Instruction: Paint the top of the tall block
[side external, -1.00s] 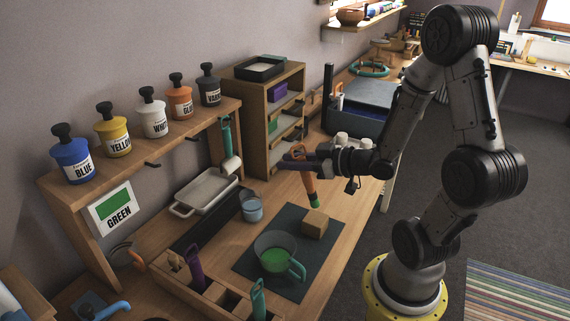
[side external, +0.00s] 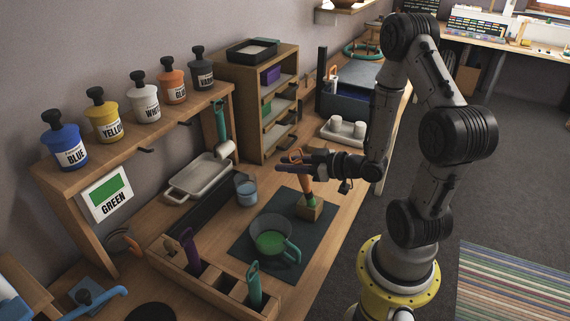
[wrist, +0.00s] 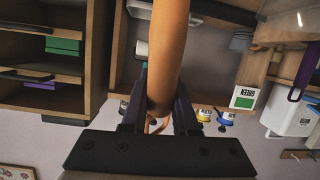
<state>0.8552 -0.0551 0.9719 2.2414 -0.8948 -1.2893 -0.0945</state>
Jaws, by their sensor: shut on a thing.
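My gripper (side external: 297,163) is shut on an orange-handled brush (side external: 305,185), held upright with its green tip down. The tip is at the top of the wooden block (side external: 309,209), which stands on the dark mat (side external: 287,202). The block's top looks green around the tip; the brush hides part of it. In the wrist view the orange handle (wrist: 167,55) runs up from between my fingers; the block is out of that view. A clear cup with green paint (side external: 271,243) and a teal handle stands on the mat in front of the block.
A wooden holder (side external: 217,281) with purple and teal handled tools is at the front. A glass of bluish water (side external: 246,190) and a white tray (side external: 201,177) stand to the left. A sign (side external: 106,195) reads GREEN. Paint bottles line the shelf (side external: 137,130).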

